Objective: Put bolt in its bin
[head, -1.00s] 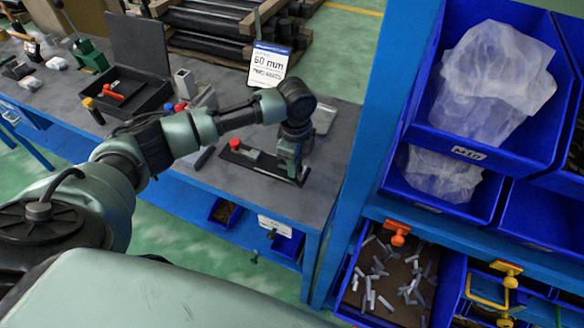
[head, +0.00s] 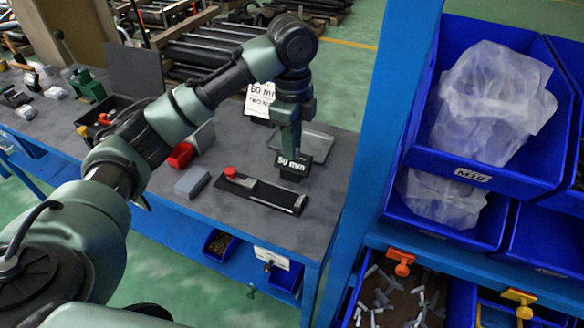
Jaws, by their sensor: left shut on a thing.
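My left gripper (head: 290,146) points down above the bench. It is shut on a small dark block with white print (head: 292,164) that reads like "50 mm". The block hangs a little above and behind the right half of a long black fixture (head: 262,191). The fixture has a red knob (head: 230,172) on its left and a light metal piece at its right end. No bolt shows clearly in the jaws or on the fixture. A blue bin labelled M10 (head: 478,176) with a clear bag is on the rack at right. My right gripper is not in view.
Loose grey pieces lie in a lower blue bin (head: 350,300) with an orange clip (head: 401,262). A blue upright (head: 382,130) stands between bench and rack. A grey block (head: 192,182), a red piece (head: 180,155) and a partly hidden white sign (head: 259,100) are near my arm.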

